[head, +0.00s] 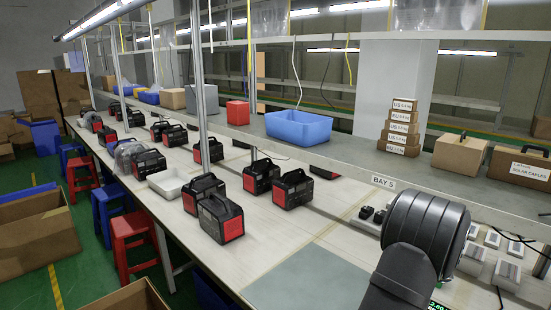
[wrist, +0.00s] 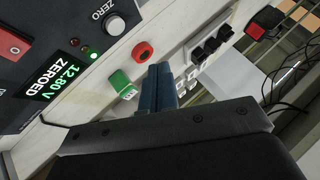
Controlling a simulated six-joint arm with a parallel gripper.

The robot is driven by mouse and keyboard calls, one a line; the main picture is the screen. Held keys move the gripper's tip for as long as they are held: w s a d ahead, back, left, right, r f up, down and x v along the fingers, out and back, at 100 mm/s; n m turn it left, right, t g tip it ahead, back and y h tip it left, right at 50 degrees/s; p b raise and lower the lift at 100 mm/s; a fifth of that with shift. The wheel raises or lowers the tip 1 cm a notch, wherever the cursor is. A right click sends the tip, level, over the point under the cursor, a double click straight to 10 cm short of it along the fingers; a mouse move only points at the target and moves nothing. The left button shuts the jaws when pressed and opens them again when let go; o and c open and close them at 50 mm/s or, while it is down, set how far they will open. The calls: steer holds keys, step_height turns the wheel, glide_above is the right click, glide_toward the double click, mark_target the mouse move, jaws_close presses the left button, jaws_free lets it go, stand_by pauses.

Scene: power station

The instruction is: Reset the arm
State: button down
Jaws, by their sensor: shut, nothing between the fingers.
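My gripper (wrist: 161,72) shows in the wrist view as two dark blue fingers pressed together, with nothing between them. Its tips are over the pale bench, close to a red ring-shaped piece (wrist: 143,50) and a green piece (wrist: 121,83) to their left. I cannot tell whether the tips touch anything. In the head view my dark arm fills the lower right and hides the gripper. A dark meter panel with a green display (wrist: 45,85) reading 12.80 V and ZEROED is at the left of the wrist view, with a round ZERO button (wrist: 115,26).
Black connectors (wrist: 211,46) sit in a pale holder right of the fingers, with loose black cables (wrist: 285,95) beyond. Power stations (head: 220,217) stand along the bench. A blue bin (head: 298,127) and stacked boxes (head: 399,126) are on the rear shelf. A grey mat (head: 310,279) is bare.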

steer(key=w+a+r+n+g+y, duration=0.2)
steer(key=a+r+n+g, duration=0.2)
steer(key=a+r+n, duration=0.7)
steer(key=s+r+n+g+h, duration=0.3)
steer(key=r+n+h, duration=0.2)
steer(key=r+n, duration=0.3)
steer(key=shift+s+a+g, duration=0.3)
steer(key=shift+s+g, duration=0.1)
stand_by(0.9)
stand_by(0.5)
